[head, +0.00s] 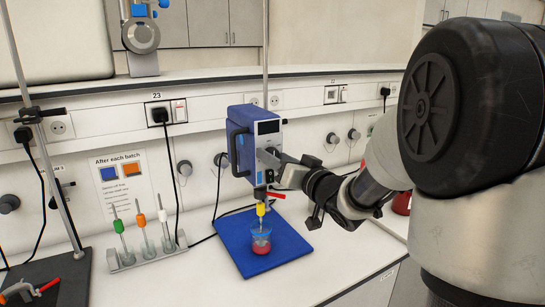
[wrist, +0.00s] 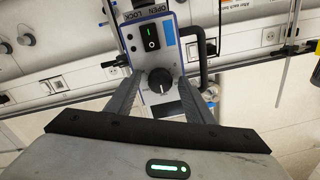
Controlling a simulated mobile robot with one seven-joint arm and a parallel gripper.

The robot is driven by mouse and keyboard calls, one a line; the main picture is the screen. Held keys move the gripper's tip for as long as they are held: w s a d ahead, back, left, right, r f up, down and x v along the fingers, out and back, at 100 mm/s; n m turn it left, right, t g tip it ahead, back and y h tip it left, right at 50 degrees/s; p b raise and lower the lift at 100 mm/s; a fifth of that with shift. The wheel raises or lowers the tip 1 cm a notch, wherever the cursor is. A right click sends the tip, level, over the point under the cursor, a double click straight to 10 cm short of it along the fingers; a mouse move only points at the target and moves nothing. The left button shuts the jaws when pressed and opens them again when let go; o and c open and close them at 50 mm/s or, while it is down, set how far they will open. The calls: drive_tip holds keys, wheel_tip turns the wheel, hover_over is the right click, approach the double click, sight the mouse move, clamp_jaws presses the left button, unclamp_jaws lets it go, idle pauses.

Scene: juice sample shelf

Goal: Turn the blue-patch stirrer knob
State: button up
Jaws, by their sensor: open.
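The stirrer (head: 240,150) is a blue box with a grey front panel, held on a rod above the bench. In the wrist view its panel shows a round black knob (wrist: 161,84) with a pale pointer mark. A blue patch (wrist: 169,33) sits beside a green-lit rocker switch (wrist: 151,37). My gripper (wrist: 162,80) is open, with one finger on each side of the knob; I cannot tell whether they touch it. In the head view my gripper (head: 274,158) is at the panel's front and hides the knob.
Below the stirrer, a beaker of red liquid (head: 261,243) stands on a blue mat (head: 285,247). A rack (head: 150,258) with several coloured-top stirring rods stands left. A notice (head: 121,180) is on the wall. A black side handle (wrist: 207,45) sticks out beside the panel.

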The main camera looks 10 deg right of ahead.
drive_tip(key=shift+c, duration=0.3)
drive_tip(key=c, duration=1)
drive_tip(key=shift+n+b, duration=0.3)
drive_tip(key=shift+b, duration=0.05)
drive_tip(key=n+b, duration=1.2)
drive_tip(key=n, duration=0.4)
drive_tip(key=shift+r+h+b, duration=0.1)
drive_tip(key=shift+h+b, duration=0.25)
drive_tip(key=shift+h, duration=0.05)
drive_tip(key=shift+r+n, duration=0.1)
drive_tip(key=shift+n, duration=0.3)
